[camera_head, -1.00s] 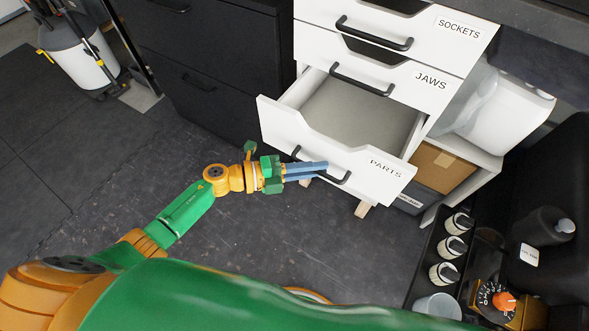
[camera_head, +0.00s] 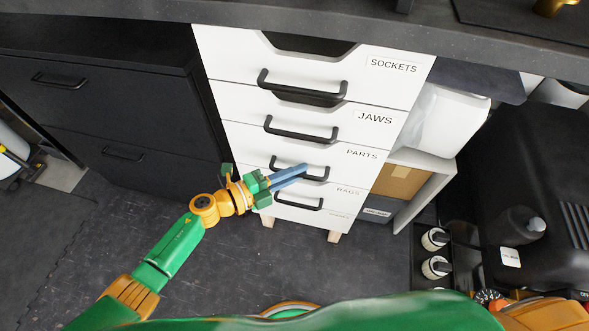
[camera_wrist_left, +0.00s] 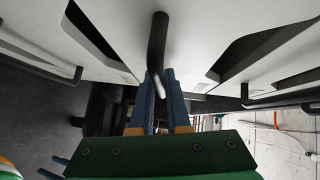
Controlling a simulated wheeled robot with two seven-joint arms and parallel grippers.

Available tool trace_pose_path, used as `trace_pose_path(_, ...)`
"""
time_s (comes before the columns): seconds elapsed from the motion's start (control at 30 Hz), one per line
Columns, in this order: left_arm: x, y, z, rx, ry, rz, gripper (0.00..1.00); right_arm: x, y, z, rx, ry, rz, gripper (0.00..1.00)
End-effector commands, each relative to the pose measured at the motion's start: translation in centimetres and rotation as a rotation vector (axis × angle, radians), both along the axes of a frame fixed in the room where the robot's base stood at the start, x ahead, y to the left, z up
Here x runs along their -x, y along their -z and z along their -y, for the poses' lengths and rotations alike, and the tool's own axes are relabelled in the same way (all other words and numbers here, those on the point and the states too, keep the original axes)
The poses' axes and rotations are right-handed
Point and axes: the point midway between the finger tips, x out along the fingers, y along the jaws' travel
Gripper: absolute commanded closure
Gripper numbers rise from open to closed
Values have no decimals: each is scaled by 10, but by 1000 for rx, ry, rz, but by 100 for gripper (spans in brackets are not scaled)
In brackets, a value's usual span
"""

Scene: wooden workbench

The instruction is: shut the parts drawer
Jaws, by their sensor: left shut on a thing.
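The white parts drawer (camera_head: 350,164), labelled PARTS, appears flush with the front of the white drawer unit in the head view. Its black handle (camera_head: 322,177) is partly hidden by my gripper's blue fingers. My left gripper (camera_head: 297,174) reaches in from the lower left and is shut on the handle. In the left wrist view, the fingers of my left gripper (camera_wrist_left: 160,92) close around a black handle (camera_wrist_left: 157,48) that stands out from a white front. My right gripper is not in view.
The sockets drawer (camera_head: 225,62) and jaws drawer (camera_head: 235,111) sit above, the bags drawer (camera_head: 340,193) below; all look shut. A dark cabinet (camera_head: 110,105) stands at the left. A shelf with a cardboard box (camera_head: 398,182) and black equipment (camera_head: 520,180) are at the right.

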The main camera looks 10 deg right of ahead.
Motion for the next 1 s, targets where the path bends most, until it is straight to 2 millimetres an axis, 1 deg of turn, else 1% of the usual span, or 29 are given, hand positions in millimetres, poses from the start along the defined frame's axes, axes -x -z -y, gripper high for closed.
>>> trace_pose_path(0.03,-3,-2,-1,1,-7,4,100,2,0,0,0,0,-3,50)
trace_pose_path(0.33,-4,-3,-1,3,-9,7,100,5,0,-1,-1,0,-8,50)
trace_pose_path(0.37,-4,-3,-1,4,-9,8,77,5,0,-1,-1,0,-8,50)
trace_pose_path(0.4,-4,-3,-1,4,-10,7,66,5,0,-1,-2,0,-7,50)
trace_pose_path(0.43,-4,-3,-1,4,-8,6,58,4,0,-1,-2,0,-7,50)
trace_pose_path(0.47,-3,-3,-1,4,-8,6,56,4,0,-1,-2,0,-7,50)
trace_pose_path(0.63,-3,-3,-1,4,-6,6,56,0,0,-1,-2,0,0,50)
trace_pose_path(0.7,-1,-4,-4,3,-6,5,56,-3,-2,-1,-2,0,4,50)
trace_pose_path(0.77,3,-5,-12,1,-7,4,56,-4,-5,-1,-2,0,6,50)
trace_pose_path(0.9,16,-9,-41,0,-8,4,56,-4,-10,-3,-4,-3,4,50)
trace_pose_path(1.0,23,-10,-57,0,-8,4,56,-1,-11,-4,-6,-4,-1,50)
